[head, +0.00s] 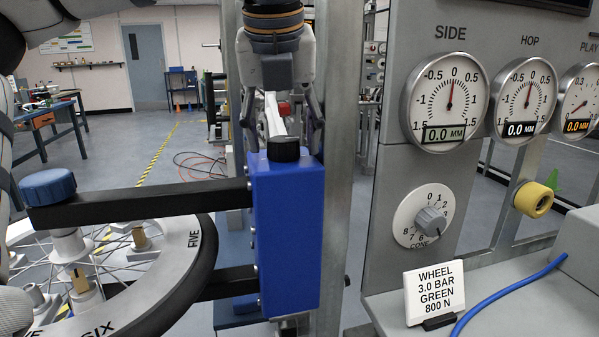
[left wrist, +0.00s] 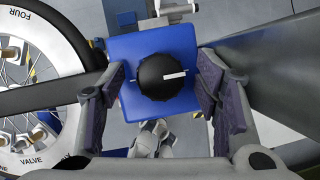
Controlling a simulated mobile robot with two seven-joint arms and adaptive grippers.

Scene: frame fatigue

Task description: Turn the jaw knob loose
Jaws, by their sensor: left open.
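The jaw knob (head: 283,149) is a black ribbed cap on top of the blue block (head: 286,235). In the left wrist view the knob (left wrist: 162,77) shows from above, with a white index line pointing right. My left gripper (head: 282,138) comes down from above with its jaws open. One finger is on each side of the knob, and the left wrist view shows gaps between the pads and the knob. Whether the fingertips reach down to knob height is hard to tell. My right gripper is not in view.
Black arms run left from the block to a spoked wheel (head: 165,270), the upper one under a blue cap (head: 48,187). A grey post (head: 345,200) stands close right of the block. A gauge panel (head: 400,165) with a dial (head: 431,221) and a wheel card (head: 434,293) stand further right.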

